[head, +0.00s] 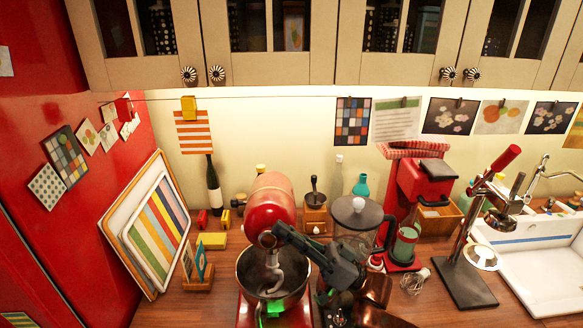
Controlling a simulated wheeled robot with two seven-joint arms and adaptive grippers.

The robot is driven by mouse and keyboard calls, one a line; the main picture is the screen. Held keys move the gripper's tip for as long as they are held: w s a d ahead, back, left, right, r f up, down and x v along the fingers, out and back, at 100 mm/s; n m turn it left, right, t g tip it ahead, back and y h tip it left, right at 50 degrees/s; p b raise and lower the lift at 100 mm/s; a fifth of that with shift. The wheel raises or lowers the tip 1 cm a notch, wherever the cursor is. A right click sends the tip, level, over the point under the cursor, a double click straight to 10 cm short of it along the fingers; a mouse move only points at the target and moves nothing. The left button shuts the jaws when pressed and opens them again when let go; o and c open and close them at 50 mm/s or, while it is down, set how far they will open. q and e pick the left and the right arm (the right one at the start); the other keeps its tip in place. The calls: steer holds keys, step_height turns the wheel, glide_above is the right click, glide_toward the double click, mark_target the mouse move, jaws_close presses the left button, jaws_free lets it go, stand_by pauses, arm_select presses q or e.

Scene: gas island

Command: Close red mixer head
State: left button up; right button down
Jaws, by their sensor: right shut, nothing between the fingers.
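The red mixer (271,207) stands at the front centre of the wooden counter. Its head appears tilted up, with the dough hook (273,268) hanging from its underside over the metal bowl (245,268). My right gripper (282,234) comes in from the lower right, shut and empty. Its fingertips are at the lower front of the mixer head, close to the hook's mount. I cannot tell whether they touch it. The gripper hides part of the head's underside and the bowl's right rim. My left gripper is not in view.
A blender (357,218) stands just right of the mixer, close behind my right arm. A red coffee grinder (421,185), a lever press (466,250) and a white sink (540,265) are farther right. A small card holder (198,278) and leaning trays (150,235) are left.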

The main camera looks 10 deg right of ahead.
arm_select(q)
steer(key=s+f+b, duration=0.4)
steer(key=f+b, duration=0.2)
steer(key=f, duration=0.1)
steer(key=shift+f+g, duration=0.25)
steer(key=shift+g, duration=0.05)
arm_select(e)
step_height(320, 180, down, 8)
steer(key=s+n+g+y, duration=0.1)
steer(key=s+n+g, duration=0.1)
steer(key=n+g, duration=0.2)
steer(key=shift+s+a+n+g+y, duration=0.3)
steer(key=shift+a+n, duration=0.1)
steer(key=shift+n, duration=0.6)
